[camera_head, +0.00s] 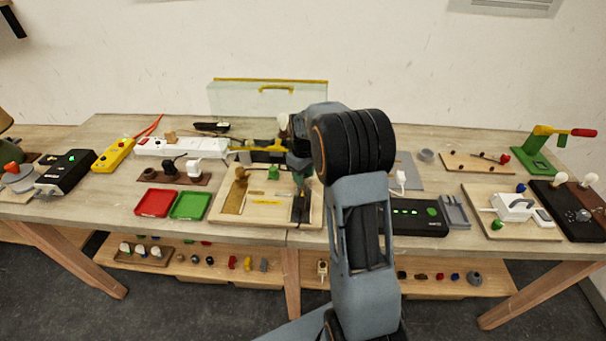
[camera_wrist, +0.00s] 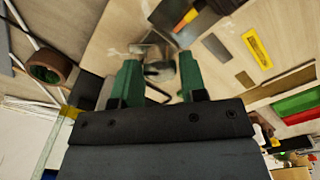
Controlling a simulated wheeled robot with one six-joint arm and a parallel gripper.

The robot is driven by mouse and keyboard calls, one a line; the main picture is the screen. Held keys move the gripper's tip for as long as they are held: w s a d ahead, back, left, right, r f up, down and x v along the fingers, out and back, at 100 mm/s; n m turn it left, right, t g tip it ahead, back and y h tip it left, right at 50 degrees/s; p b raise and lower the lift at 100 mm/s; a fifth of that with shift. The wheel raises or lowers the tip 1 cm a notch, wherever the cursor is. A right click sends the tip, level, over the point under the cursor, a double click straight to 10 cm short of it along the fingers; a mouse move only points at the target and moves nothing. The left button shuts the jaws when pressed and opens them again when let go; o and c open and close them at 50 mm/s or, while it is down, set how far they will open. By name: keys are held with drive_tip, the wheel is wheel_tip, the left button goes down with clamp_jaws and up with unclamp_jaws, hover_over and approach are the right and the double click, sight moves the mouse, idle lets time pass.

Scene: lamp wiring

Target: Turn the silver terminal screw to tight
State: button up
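My gripper (camera_wrist: 158,78) shows in the wrist view with two green fingers set apart. A small grey, silvery piece (camera_wrist: 161,70) lies in the gap between the fingertips; it may be the silver terminal screw, but I cannot make out its head or whether it is touched. In the head view my gripper (camera_head: 302,178) points down over the right side of a light wooden board (camera_head: 276,217). My arm hides part of that spot, and I cannot pick out the screw there.
A yellow strip (camera_wrist: 257,48) lies on the board. A red tray (camera_head: 155,203) and a green tray (camera_head: 190,206) stand left of it. A black box with green lights (camera_head: 418,217) is to the right. A white power strip (camera_head: 180,147) lies behind left. A brown tape roll (camera_wrist: 50,68) is nearby.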

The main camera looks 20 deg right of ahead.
drive_tip(key=c, duration=0.5)
drive_tip(key=shift+m, duration=0.3)
drive_tip(key=m, duration=0.5)
drive_tip(key=shift+m, duration=0.3)
drive_tip(key=m, duration=0.6)
drive_tip(key=shift+b, duration=0.35)
drive_tip(key=m, duration=0.7)
drive_tip(key=shift+r+m, duration=0.1)
drive_tip(key=shift+m, duration=0.2)
drive_tip(key=m, duration=0.5)
drive_tip(key=shift+m, duration=0.7)
